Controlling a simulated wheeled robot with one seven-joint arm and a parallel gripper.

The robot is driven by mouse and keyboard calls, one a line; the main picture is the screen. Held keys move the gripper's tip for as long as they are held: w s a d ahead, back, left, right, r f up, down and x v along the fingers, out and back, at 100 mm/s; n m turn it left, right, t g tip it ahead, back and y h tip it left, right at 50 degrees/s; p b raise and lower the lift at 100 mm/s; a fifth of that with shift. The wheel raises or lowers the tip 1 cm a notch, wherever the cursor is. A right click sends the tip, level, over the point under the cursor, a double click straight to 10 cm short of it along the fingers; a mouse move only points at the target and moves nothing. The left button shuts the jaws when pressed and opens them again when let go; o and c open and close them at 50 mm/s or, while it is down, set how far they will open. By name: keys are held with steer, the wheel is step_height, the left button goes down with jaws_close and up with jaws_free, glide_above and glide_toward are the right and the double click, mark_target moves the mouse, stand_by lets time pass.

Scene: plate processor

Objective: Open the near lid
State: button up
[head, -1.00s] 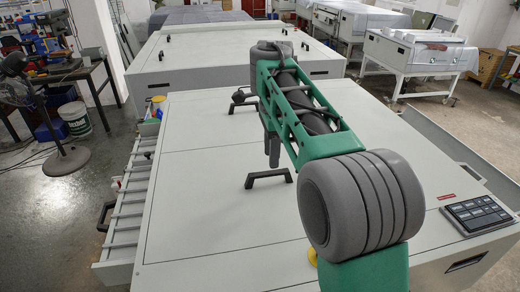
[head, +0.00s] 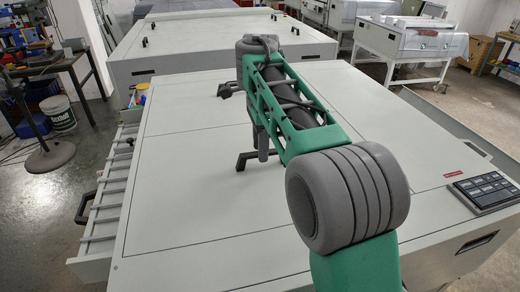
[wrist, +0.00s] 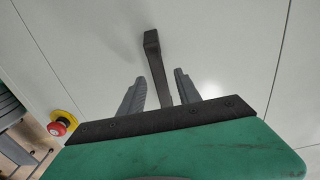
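The near lid (head: 180,200) is a flat pale grey panel on top of the machine and lies closed. In the wrist view the two grey fingers (wrist: 160,78) are apart, one on each side of the bar, with gaps. The handle's lower part is hidden behind the gripper body.
A second black handle (head: 224,89) stands on the far panel. A control keypad (head: 484,190) sits at the right edge. A red emergency button (wrist: 58,128) on yellow shows at lower left in the wrist view. Another large pale machine (head: 200,60) stands behind.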

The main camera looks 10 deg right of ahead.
steer(key=shift+c, duration=0.4)
jaws_close()
stand_by(0.9)
